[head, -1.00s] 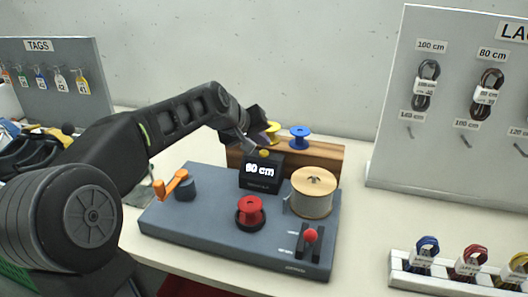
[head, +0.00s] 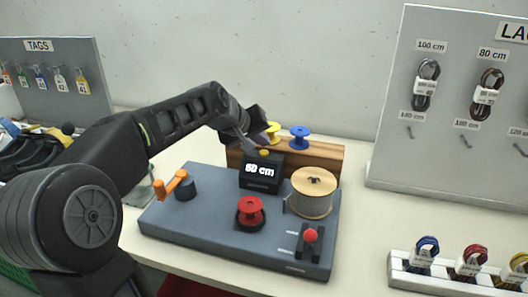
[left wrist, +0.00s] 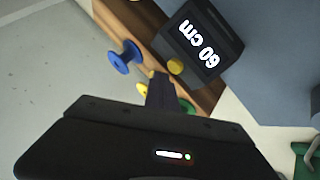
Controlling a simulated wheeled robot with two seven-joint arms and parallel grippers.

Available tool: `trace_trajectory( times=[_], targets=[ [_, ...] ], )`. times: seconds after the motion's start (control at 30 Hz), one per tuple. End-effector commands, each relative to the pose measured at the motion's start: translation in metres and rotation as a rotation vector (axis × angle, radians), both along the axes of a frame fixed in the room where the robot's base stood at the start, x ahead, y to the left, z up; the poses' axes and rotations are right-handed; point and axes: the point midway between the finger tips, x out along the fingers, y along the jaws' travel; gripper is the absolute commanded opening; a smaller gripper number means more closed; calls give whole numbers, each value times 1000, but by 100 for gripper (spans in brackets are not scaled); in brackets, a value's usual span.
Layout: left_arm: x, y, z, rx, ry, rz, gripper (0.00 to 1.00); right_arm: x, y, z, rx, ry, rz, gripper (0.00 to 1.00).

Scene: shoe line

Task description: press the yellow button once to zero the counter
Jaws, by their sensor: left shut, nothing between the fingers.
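The yellow button (head: 264,153) sits on top of the black counter box (head: 262,172), whose display reads 60 cm. In the left wrist view the button (left wrist: 176,67) shows beside the lit display of the counter (left wrist: 200,45). My left gripper (head: 254,146) is shut and empty, just left of the button in the head view. In the left wrist view its fingertips (left wrist: 161,82) are close to the button; whether they touch it I cannot tell. My right gripper is not in view.
A wooden rack (head: 330,155) behind holds yellow (head: 273,127) and blue (head: 299,137) spools. The table at right is partly clear.

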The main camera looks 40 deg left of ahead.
Motion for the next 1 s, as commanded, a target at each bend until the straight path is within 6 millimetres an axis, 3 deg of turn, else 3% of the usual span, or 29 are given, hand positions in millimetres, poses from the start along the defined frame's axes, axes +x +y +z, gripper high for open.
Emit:
trace_trajectory(
  times=[1.0],
  targets=[
    [0,0,-9,0,0,0,0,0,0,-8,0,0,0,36]
  ],
)
